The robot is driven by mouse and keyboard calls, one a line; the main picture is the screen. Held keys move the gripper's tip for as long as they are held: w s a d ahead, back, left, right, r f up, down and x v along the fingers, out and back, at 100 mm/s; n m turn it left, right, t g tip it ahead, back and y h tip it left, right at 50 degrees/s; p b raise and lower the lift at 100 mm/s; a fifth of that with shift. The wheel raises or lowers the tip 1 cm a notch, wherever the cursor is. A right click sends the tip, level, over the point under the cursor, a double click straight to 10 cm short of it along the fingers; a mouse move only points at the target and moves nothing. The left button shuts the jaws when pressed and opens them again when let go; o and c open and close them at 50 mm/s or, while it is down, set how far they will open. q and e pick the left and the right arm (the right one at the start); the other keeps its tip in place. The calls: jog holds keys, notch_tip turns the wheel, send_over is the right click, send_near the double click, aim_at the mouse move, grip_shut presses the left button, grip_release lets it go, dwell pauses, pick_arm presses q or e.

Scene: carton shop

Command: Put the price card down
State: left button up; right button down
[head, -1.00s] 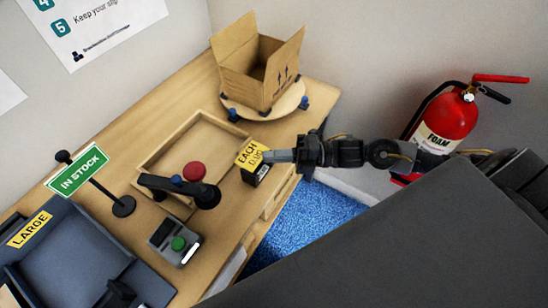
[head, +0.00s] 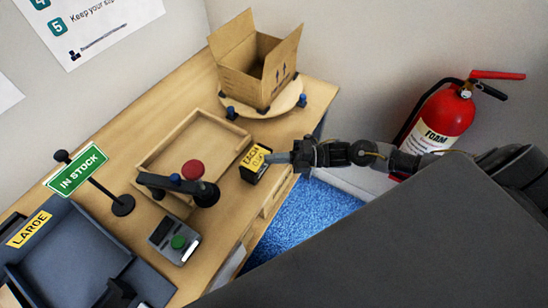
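The price card (head: 253,157), yellow with black print, sits at a small black block (head: 258,176) near the front edge of the wooden bench, right of the wooden tray. My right gripper (head: 270,158) comes in from the right, with its fingertips at the card's right edge. They seem to overlap or touch the card, but whether they clamp it is too small to tell. The card leans back over the block; whether it rests fully on it I cannot tell. I see no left gripper.
A wooden tray (head: 163,158) lies left of the card, with a red-knobbed black arm (head: 190,183) in front. An open carton (head: 248,75) stands on a round turntable (head: 240,106) behind.

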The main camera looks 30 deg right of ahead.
pick_arm(q)
jog(key=shift+f, duration=0.1)
pick_arm(e)
jog(key=shift+f, duration=0.1)
jog(key=shift+f+b, duration=0.25)
jog(key=shift+b, duration=0.15)
pick_arm(q)
jog(key=shift+f, duration=0.25)
pick_arm(e)
jog(key=c, duration=1.7)
grip_release()
pick_arm(q)
jog(key=shift+a, duration=0.1)
jog(key=shift+r, duration=0.1)
pick_arm(e)
jog(key=shift+r, duration=0.1)
